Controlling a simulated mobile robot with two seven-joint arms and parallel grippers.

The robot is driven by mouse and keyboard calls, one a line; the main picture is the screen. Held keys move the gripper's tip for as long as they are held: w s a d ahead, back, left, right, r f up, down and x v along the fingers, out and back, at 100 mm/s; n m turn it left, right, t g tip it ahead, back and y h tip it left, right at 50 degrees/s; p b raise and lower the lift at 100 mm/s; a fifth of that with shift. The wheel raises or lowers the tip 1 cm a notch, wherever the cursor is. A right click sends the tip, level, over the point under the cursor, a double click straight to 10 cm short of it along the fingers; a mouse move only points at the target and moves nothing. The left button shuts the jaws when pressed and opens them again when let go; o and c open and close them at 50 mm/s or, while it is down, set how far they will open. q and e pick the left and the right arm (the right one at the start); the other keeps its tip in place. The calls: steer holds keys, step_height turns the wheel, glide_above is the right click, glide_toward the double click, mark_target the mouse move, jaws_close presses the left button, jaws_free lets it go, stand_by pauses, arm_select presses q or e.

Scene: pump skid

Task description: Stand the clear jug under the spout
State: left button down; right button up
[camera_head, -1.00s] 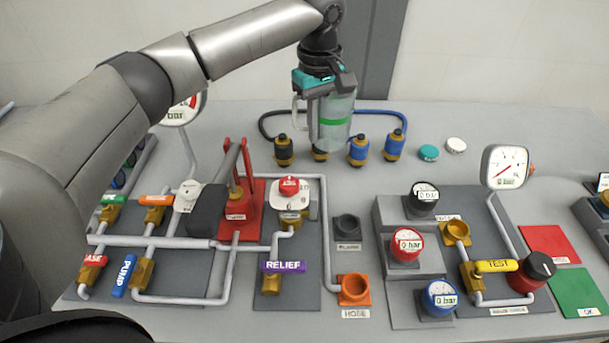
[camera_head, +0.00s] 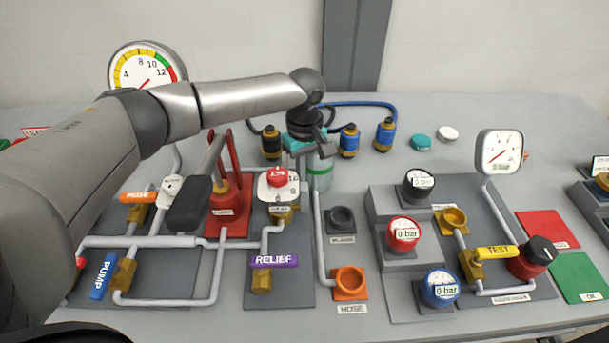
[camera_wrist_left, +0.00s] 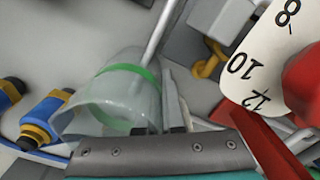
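The clear jug (camera_head: 320,181) has a green band and is mostly hidden in the head view behind my left wrist and a grey pipe. In the left wrist view the jug (camera_wrist_left: 108,98) shows its open, see-through body, tilted in the picture. My left gripper (camera_head: 306,148) is above and against the jug, with the dark fingers (camera_wrist_left: 160,128) at its wall; it appears shut on it. Whether the jug touches the table is hidden. I cannot tell for certain which pipe end is the spout. My right gripper is not in view.
An orange hose cup (camera_head: 350,283) is in front. The table right of the fittings holds two small caps (camera_head: 421,142).

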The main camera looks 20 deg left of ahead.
arm_select(q)
steer(key=c, duration=1)
jaws_free()
steer(key=shift+c, duration=0.2)
steer(key=shift+r, duration=0.1)
